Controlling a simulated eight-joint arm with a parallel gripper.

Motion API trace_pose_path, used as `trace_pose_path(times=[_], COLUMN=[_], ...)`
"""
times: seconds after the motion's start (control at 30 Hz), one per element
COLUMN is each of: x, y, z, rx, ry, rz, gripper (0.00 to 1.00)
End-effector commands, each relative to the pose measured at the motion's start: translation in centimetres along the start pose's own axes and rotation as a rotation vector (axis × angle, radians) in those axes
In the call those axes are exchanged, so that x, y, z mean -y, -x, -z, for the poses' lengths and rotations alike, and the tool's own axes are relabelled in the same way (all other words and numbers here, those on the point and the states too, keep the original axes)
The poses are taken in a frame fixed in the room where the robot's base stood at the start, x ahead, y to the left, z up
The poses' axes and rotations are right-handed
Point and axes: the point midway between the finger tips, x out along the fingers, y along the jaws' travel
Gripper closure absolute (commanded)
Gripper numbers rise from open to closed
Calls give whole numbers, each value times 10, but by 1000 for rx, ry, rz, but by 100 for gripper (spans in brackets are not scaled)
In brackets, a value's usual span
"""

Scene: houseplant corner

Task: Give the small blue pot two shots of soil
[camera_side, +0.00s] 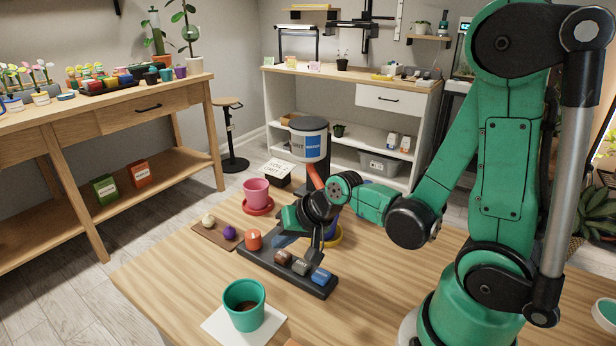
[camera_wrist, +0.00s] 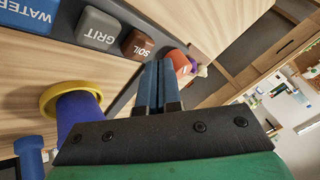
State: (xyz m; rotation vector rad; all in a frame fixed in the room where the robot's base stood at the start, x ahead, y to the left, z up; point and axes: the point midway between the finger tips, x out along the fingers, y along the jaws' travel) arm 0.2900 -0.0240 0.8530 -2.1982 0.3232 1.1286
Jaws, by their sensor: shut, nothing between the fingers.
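The small blue pot (camera_wrist: 80,112) stands by a yellow saucer (camera_wrist: 47,100) in the wrist view. In the side view my arm mostly hides the pot, and part of the yellow saucer (camera_side: 335,240) shows. A dark button panel (camera_side: 262,262) carries a brown SOIL button (camera_side: 283,257), a grey GRIT button (camera_side: 301,267), a blue WATER button (camera_side: 320,276) and an orange-red button (camera_side: 253,239). My gripper (camera_wrist: 157,66) is shut and empty. Its blue fingertips are close to the panel, beside the SOIL button (camera_wrist: 137,45); contact cannot be told. The pot's inside is hidden.
The dispenser (camera_side: 310,140) with a red spout (camera_side: 314,177) stands behind my wrist. A pink pot (camera_side: 256,193) on a red saucer is behind the panel. A teal pot (camera_side: 244,303) holding soil stands in front on a white sheet. A purple ball (camera_side: 229,233) lies left.

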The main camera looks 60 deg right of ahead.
Motion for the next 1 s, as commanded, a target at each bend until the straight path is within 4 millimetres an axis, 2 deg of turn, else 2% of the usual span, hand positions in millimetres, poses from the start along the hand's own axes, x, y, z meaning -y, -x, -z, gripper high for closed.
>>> trace_pose_path(times=[0.57,1.0], x=[1,19], y=[2,34], z=[1,19], rx=[0,0], ry=[0,0], rz=[0,0], gripper=[100,100])
